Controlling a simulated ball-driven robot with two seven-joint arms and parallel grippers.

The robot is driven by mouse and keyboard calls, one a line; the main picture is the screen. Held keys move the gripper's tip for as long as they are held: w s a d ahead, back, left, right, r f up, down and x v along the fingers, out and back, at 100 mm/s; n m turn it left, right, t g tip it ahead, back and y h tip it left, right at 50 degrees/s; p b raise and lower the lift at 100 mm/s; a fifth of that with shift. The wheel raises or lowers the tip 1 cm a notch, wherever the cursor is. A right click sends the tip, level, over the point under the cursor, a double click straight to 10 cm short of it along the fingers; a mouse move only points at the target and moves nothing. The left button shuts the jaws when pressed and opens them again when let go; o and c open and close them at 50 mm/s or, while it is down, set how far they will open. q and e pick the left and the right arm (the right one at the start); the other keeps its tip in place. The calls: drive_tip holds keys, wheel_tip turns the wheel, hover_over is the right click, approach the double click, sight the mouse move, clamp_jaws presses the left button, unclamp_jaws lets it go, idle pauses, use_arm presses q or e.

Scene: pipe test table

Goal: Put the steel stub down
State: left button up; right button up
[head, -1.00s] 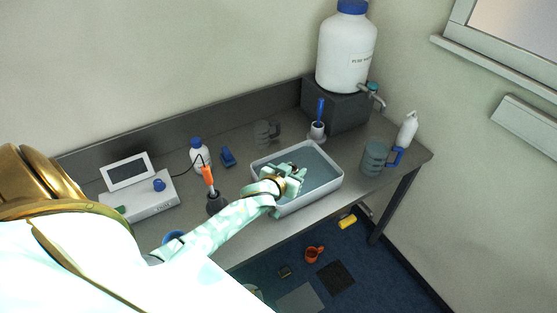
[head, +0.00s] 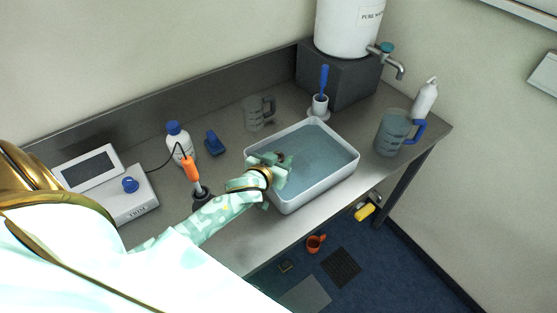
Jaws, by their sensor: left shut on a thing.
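My left gripper (head: 279,168) is over the left end of a white tray (head: 319,191) that holds bluish water. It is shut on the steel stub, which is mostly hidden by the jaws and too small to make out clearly. I cannot tell whether the stub touches the water. My right gripper is not in view.
A probe with an orange handle (head: 190,169) stands left of the tray, near a white bottle (head: 180,146) and a meter box (head: 130,201). Clear jugs (head: 254,114) (head: 391,136) stand behind and right. A brush pot (head: 319,105) is behind the tray. Bench front is clear.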

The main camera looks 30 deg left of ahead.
use_arm(q)
drive_tip(key=shift+d+r, duration=0.1)
drive_tip(key=shift+r, duration=0.1)
drive_tip(key=shift+d+r, duration=0.1)
drive_tip(key=shift+s+f, duration=0.1)
drive_tip(key=shift+f, duration=0.55)
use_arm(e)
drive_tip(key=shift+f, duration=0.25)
use_arm(q)
drive_tip(key=o, duration=1.1)
drive_tip(key=shift+c, duration=0.2)
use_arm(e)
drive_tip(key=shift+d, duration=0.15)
use_arm(q)
drive_tip(key=shift+r, duration=0.1)
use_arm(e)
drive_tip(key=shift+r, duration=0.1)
use_arm(q)
drive_tip(key=shift+r, duration=0.35)
drive_tip(key=p+v, duration=0.2)
drive_tip(key=v, duration=1)
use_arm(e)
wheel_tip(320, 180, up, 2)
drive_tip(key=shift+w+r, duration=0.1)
